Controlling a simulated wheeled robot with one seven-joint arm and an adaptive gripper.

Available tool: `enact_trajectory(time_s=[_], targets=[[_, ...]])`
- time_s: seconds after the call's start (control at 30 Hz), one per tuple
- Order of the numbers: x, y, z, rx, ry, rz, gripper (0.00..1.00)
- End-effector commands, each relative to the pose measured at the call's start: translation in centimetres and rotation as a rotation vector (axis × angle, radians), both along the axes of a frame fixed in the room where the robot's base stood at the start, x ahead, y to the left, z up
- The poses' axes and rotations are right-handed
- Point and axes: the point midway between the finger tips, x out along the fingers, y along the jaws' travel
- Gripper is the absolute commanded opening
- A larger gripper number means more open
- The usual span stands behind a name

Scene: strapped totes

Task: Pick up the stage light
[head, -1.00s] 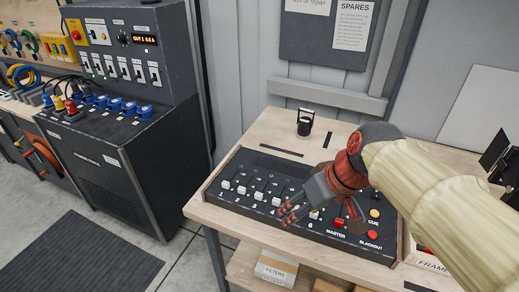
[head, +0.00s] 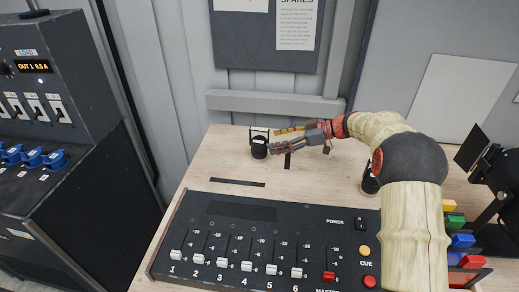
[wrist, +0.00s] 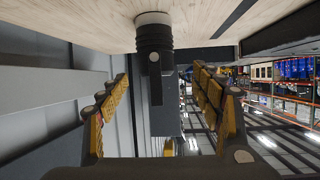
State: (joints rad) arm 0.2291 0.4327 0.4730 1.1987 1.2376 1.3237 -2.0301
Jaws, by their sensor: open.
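The stage light (head: 259,149), a small black cylinder-shaped fixture with a square frame on top, stands on the wooden tabletop near the back wall. My gripper (head: 280,141) is open just right of it, its fingers pointing left toward it. In the wrist view, where the tabletop appears at the top, the light (wrist: 154,45) shows with a ribbed black body and lies centrally between the two spread yellow-padded fingers (wrist: 158,78). Whether either finger touches it cannot be told.
A lighting console (head: 225,250) with sliders fills the front of the table. Another black item (head: 369,183) is partly hidden by my arm. A larger black lamp with flaps (head: 490,170) stands at the right. A wall rail (head: 270,104) runs behind; a dark power rack (head: 50,170) stands left.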

Motion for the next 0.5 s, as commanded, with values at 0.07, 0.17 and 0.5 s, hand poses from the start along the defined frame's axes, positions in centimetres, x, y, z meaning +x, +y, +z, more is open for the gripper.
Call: enact_trajectory(time_s=[0.07,0.17,0.5], targets=[[0.5,0.1,-0.3,0.009,-0.018,0.004,0.65],[0.9,0.8,-0.6,0.012,-0.025,0.005,0.65],[1.6,3.1,-1.7,0.010,-0.022,0.005,0.65]])
